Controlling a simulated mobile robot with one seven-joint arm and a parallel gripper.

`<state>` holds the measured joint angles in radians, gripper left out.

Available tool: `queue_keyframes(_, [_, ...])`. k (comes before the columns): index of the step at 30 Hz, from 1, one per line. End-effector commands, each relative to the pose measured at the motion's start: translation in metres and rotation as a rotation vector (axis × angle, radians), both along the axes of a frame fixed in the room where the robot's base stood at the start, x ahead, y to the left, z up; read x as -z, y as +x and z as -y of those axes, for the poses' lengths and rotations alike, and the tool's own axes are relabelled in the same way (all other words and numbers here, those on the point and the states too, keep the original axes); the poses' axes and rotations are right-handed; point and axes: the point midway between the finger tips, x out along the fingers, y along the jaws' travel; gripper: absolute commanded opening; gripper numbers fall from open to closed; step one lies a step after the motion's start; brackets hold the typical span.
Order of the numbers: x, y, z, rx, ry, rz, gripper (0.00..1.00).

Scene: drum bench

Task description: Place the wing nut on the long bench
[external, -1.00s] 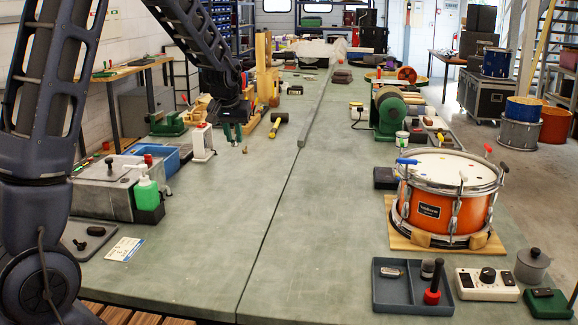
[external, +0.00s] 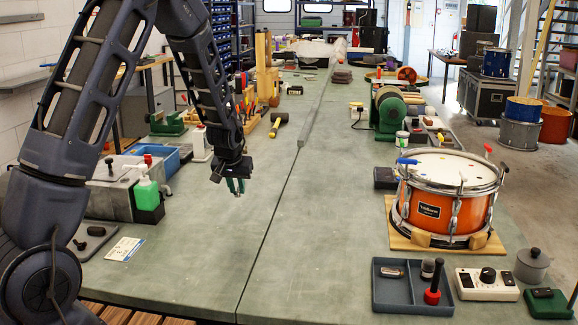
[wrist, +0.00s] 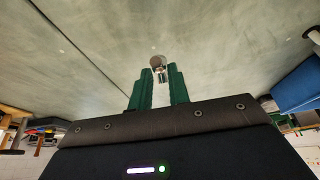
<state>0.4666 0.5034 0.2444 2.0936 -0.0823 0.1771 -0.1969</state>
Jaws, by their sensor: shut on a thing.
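My gripper (external: 236,187) hangs over the left half of the long bench (external: 310,225), left of the seam. Its green fingers are closed on a small metallic piece, the wing nut (wrist: 158,66), which shows at the fingertips in the wrist view. It looks silvery with a rounded brownish end; its wings are hard to make out. In the external view it is too small to make out clearly. The fingertips appear to be above the bench surface; the exact gap cannot be told. Bare bench top shows beyond the fingers in the wrist view.
An orange drum (external: 440,200) stands on a wooden board at the right. A grey tray (external: 390,300) holds several small items at the front. A green bottle (external: 147,194) and a blue bin (external: 172,160) are at the left. The bench's middle is clear.

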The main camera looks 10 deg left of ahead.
Motion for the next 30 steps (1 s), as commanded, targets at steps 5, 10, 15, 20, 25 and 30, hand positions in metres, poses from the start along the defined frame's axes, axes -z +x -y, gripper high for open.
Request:
queue_keyframes(5, [0.023,-0.001,0.000,0.000,0.001,-0.003,0.00])
queue_keyframes(10, [0.034,0.000,0.000,0.000,0.000,0.000,0.00])
queue_keyframes(15, [0.034,0.000,0.000,0.000,0.000,0.000,0.00])
queue_keyframes(20, [0.037,0.000,0.000,0.000,0.000,-0.001,0.00])
queue_keyframes(25, [0.036,0.000,0.000,0.000,0.000,-0.001,0.40])
queue_keyframes(30, [0.036,0.000,0.000,0.000,0.000,-0.001,0.40])
